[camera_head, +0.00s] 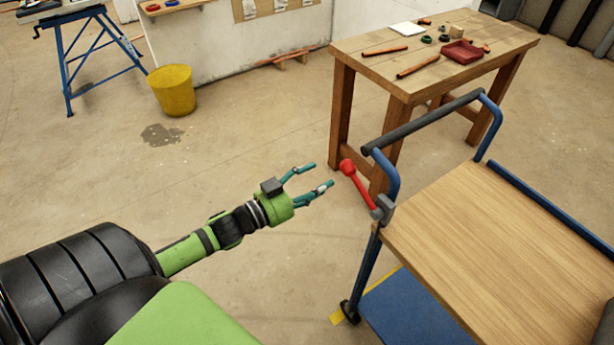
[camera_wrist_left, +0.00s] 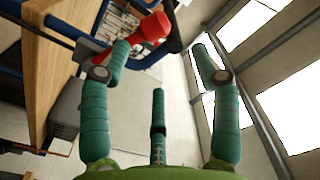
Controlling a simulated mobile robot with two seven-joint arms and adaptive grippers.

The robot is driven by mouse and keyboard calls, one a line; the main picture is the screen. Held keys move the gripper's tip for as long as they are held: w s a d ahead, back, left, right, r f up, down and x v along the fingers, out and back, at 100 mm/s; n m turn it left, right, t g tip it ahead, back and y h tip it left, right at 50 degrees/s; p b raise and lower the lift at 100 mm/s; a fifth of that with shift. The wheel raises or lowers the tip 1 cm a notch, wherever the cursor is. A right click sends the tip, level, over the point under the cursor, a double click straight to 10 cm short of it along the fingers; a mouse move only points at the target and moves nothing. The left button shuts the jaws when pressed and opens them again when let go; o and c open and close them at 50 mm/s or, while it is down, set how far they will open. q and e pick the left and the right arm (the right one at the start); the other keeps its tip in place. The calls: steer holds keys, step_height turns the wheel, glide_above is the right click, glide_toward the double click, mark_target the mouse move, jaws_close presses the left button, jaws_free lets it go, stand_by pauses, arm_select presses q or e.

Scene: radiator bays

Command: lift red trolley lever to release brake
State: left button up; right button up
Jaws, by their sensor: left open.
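The red lever (camera_head: 357,184) is mounted by a grey bracket (camera_head: 382,208) at the near left corner of the trolley (camera_head: 490,240). It slants up and left to a red knob (camera_head: 346,167). My left gripper (camera_head: 322,176) is open and empty, a little left of the lever and apart from it. In the left wrist view the red knob (camera_wrist_left: 150,32) shows beyond the open fingers (camera_wrist_left: 158,65), near the upper left finger, which hides part of the lever. My right gripper is not in view.
A wooden workbench (camera_head: 430,62) with copper-coloured pipes and a red tray (camera_head: 462,52) stands behind the trolley. The trolley's dark push handle (camera_head: 422,123) rises beside the lever. A yellow bucket (camera_head: 174,90) stands at the back left. The floor left of the trolley is clear.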

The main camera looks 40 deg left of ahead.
arm_select(q)
steer(key=shift+v, duration=1.1)
steer(key=s+a+f+n+g+y, duration=0.2)
steer(key=s+f, duration=0.2)
steer(key=f, duration=0.6)
steer(key=s+a+f+n+g+y, duration=0.1)
steer(key=s+f+n+g+y, duration=0.15)
steer(key=f, duration=0.85)
steer(key=s+a+f+n+g+y, duration=0.1)
steer(key=s+a+f+g+y, duration=0.2)
steer(key=f, duration=0.7)
steer(key=s+d+f+g, duration=0.2)
steer(key=s+d+f, duration=0.2)
steer(key=s, duration=0.5)
steer(key=s+d+f+n+g+h, duration=0.1)
steer(key=s+d+f+g, duration=0.2)
steer(key=s+f, duration=0.4)
steer(key=s+d+f+g, duration=0.3)
steer(key=s+d+f, duration=0.3)
steer(key=s, duration=0.5)
steer(key=shift+w+d+g, duration=0.1)
steer(key=shift+w+g, duration=0.05)
steer(key=shift+g, duration=0.1)
